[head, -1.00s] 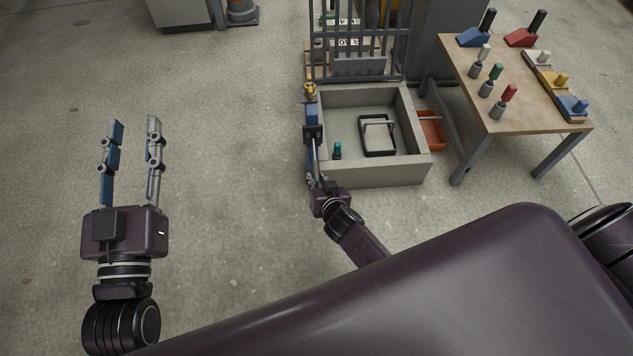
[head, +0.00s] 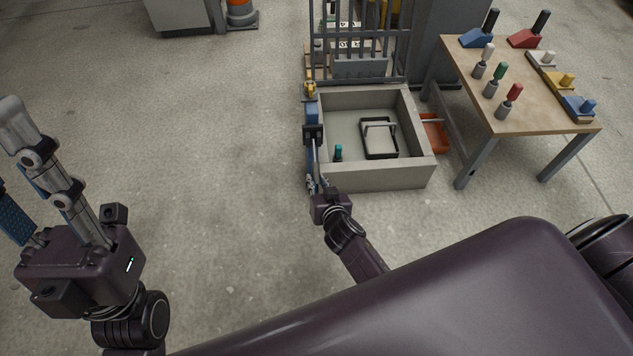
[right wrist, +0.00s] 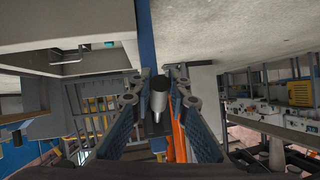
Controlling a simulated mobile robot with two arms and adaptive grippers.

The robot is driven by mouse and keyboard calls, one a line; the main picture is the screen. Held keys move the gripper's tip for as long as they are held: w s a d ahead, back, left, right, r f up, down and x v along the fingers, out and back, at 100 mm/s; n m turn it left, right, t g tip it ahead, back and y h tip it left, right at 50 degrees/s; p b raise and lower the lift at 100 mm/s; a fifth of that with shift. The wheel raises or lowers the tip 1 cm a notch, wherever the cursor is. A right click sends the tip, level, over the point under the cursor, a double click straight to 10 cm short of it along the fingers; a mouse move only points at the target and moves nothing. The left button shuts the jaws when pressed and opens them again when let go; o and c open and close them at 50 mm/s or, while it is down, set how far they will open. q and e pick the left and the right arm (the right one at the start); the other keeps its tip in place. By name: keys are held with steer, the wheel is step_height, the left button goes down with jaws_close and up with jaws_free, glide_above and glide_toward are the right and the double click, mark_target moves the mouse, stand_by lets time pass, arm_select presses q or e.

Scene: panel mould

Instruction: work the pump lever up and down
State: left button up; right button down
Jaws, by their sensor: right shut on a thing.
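The pump (head: 312,112) is a narrow blue unit with a brass-coloured top, standing against the left outer wall of a grey basin. Its thin metal lever (head: 315,152) reaches from the pump toward me. My right gripper (head: 318,184) is shut on the near end of the lever, low beside the basin's front left corner. In the right wrist view, the lever's grey round end (right wrist: 158,94) sits between the two blue-padded fingers. My left gripper (head: 22,172) is at the left edge with its fingers apart and nothing seen between them; part of it is cut off.
The grey basin (head: 428,172) holds a small teal-topped object (head: 338,152) and a black-rimmed box (head: 379,137) with a handle. A barred rack (head: 360,40) stands behind. A wooden table (head: 515,105) with several coloured fixtures is at right. Floor left of the pump is clear.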

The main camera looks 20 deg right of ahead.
steer(key=shift+d, duration=0.1)
stand_by(0.3)
steer(key=c, duration=1.8)
jaws_free()
steer(key=v, duration=1.2)
steer(key=shift+w, duration=0.1)
